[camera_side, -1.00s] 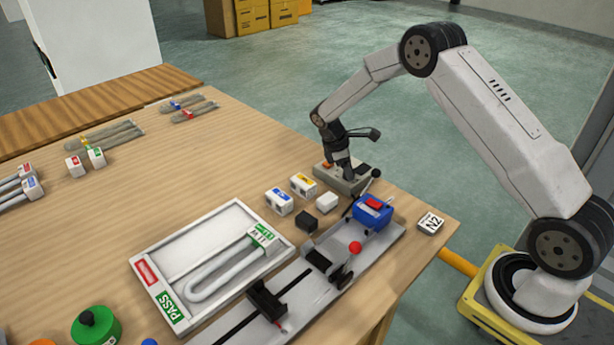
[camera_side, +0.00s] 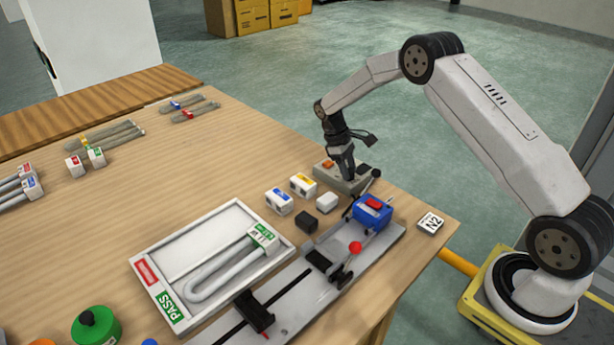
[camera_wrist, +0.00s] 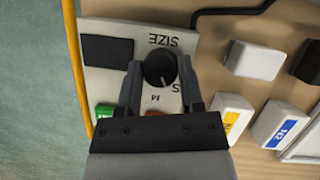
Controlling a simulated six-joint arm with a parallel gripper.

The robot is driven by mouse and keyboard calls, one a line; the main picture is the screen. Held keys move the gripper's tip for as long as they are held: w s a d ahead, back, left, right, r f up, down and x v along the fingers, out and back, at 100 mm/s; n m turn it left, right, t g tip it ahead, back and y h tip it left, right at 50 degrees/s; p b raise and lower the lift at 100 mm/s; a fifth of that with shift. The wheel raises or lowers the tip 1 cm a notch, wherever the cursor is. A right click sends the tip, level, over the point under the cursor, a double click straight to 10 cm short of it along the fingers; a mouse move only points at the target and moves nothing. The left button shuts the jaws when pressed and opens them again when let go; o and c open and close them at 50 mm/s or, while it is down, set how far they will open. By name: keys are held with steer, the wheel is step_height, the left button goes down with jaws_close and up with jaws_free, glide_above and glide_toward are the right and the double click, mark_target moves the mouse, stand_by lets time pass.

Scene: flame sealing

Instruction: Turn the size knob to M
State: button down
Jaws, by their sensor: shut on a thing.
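The size knob (camera_wrist: 158,70) is a round black dial on a pale control box, with SIZE printed upside down above it in the wrist view. A light pointer mark on it faces downward, slightly right. The letter M (camera_wrist: 155,98) is below the knob and S (camera_wrist: 175,88) is to its lower right. I cannot tell exactly which letter the mark meets. My gripper (camera_wrist: 160,76) has one finger on each side of the knob and is shut on it. In the side view my gripper (camera_side: 347,176) points down onto the control box (camera_side: 352,186), hiding the knob.
A white block (camera_wrist: 254,60) and yellow- and blue-labelled blocks (camera_wrist: 280,124) lie right of the box in the wrist view. A blue unit (camera_side: 372,212) on a grey rail fixture stands close in front. The white tray (camera_side: 222,204) holds a bent tube.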

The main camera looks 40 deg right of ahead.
steer(key=m+y, duration=0.2)
steer(key=m, duration=0.3)
steer(key=shift+w+d+m, duration=0.1)
steer(key=shift+m, duration=0.2)
stand_by(0.4)
steer(key=shift+c, duration=1.2)
jaws_free()
steer(key=v, duration=0.7)
steer(key=shift+d+r, duration=0.15)
steer(key=shift+r, duration=0.25)
